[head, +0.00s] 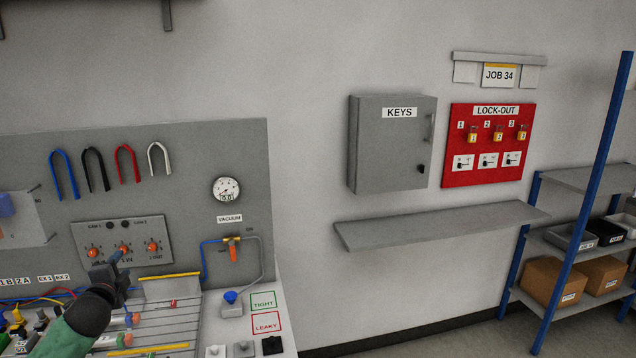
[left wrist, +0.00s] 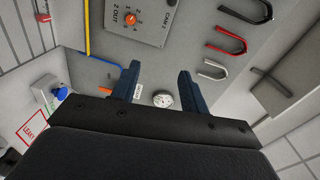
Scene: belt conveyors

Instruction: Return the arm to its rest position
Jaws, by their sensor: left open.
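My left arm reaches in from the lower left in the head view, and its gripper (head: 118,258) is in front of the grey panel with orange knobs (head: 148,244). In the left wrist view the two dark blue fingers of this gripper (left wrist: 159,80) stand apart with nothing between them. The gauge (left wrist: 163,98) shows behind the gap. The panel with the knobs also shows at the top of the left wrist view (left wrist: 150,22). My right arm and gripper are not in view.
Below my left gripper is a bench with grey rails (head: 150,325) and coloured fittings. A blue-capped fitting (head: 231,303) stands to the right. Further right are a key cabinet (head: 390,150), a red lock-out board (head: 460,142), an empty wall shelf (head: 440,226) and a blue-post rack (head: 590,190).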

